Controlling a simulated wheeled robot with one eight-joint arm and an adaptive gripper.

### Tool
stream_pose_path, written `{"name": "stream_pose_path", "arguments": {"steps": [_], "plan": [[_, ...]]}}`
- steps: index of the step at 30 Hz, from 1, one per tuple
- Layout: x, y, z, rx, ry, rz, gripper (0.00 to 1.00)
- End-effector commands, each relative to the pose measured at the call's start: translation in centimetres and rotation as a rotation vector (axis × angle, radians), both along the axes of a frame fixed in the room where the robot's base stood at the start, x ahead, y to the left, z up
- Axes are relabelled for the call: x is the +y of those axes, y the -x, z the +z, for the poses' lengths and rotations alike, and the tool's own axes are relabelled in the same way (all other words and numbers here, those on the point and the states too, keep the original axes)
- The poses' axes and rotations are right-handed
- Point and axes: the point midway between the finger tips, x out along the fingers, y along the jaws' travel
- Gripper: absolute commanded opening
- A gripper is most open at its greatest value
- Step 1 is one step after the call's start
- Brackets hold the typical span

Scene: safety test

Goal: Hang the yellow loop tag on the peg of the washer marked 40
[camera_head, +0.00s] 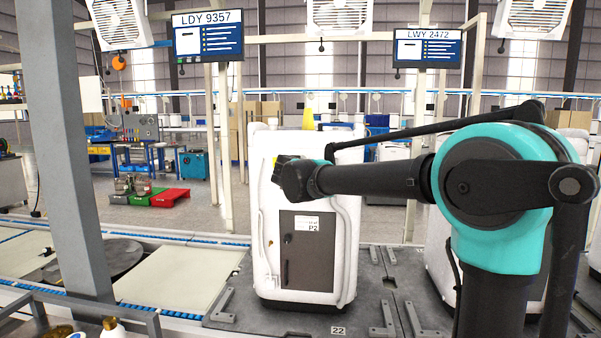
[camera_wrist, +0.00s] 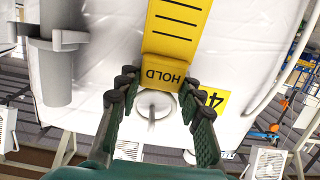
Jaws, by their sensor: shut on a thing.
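The yellow loop tag (camera_wrist: 175,35) shows in the wrist view, with HOLD printed upside down on its near end. My gripper (camera_wrist: 158,85) is shut on that end, one finger at each side. I cannot make out the tag's loop. The white washer (camera_wrist: 90,95) fills the background, and a yellow label (camera_wrist: 216,100) reading 40 is partly hidden by the right finger. A round white disc with a thin rod, which looks like the peg (camera_wrist: 152,104), shows between the fingers. In the head view, a small bit of yellow shows at my arm's end, before the white washer (camera_head: 335,245).
The washer stands on a dark pallet (camera_head: 258,318) marked 22. A grey post (camera_head: 68,150) rises at the left. Another white unit stands partly behind my arm at the right. A grey pipe (camera_wrist: 62,65) in a bracket runs along the washer in the wrist view.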

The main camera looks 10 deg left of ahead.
Motion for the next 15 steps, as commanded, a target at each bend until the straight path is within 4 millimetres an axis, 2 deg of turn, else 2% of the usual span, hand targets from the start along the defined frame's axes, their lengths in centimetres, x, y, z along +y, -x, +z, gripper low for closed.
{"name": "stream_pose_path", "arguments": {"steps": [11, 12, 15], "plan": [[0.0, 0.02, 0.0, 0.0, 0.0, 0.0, 0.17], [0.0, 0.02, 0.0, 0.0, 0.0, 0.0, 0.41], [0.0, 0.02, 0.0, 0.0, 0.0, 0.0, 0.54]]}}
